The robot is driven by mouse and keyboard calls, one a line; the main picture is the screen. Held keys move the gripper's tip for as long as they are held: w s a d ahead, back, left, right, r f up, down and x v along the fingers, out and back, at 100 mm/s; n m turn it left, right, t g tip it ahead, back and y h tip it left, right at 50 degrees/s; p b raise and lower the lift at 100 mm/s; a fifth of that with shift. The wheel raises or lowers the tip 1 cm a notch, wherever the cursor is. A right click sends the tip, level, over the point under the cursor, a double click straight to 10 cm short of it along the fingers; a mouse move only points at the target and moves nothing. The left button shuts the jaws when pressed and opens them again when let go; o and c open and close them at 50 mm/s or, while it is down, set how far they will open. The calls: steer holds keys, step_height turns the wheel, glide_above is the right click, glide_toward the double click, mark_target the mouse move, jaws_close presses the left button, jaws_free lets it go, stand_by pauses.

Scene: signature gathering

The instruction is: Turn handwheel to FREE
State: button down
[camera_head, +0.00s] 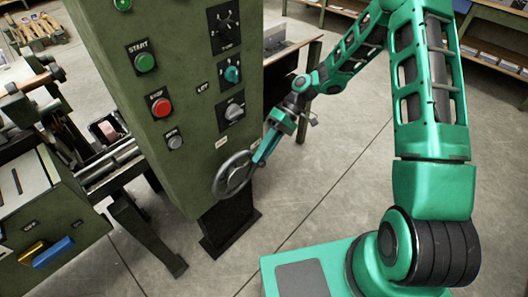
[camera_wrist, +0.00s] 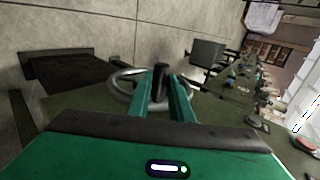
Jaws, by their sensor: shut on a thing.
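The handwheel (camera_head: 219,182) is a grey metal ring with spokes, mounted low on the front of the dark green machine cabinet (camera_head: 185,120). A small label (camera_head: 222,142) sits above it, but its lettering is too small to read. My gripper (camera_head: 258,162) reaches down from the right to the wheel's upper right edge. In the wrist view my gripper (camera_wrist: 162,95) has its two green fingers closed around a dark upright handle (camera_wrist: 160,78) of the handwheel, whose ring (camera_wrist: 120,92) shows to the left. The fingers hide part of the wheel.
Above the wheel are a green START button (camera_head: 145,62), a red button (camera_head: 161,107) and several rotary knobs. A machine with blue and yellow levers (camera_head: 52,252) stands at the left. A table (camera_head: 290,50) is behind the cabinet.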

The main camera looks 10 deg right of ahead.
step_height(320, 180, down, 9)
steer(key=w+d+g+y, duration=0.2)
steer(key=d+y, duration=0.1)
steer(key=y, duration=0.1)
steer(key=shift+r+g, duration=0.15)
steer(key=shift+g, duration=0.25)
stand_by(0.4)
stand_by(0.3)
steer(key=c, duration=1.6)
jaws_free()
steer(key=v, duration=1)
steer(key=shift+w+d, duration=0.25)
steer(key=shift+w, duration=0.05)
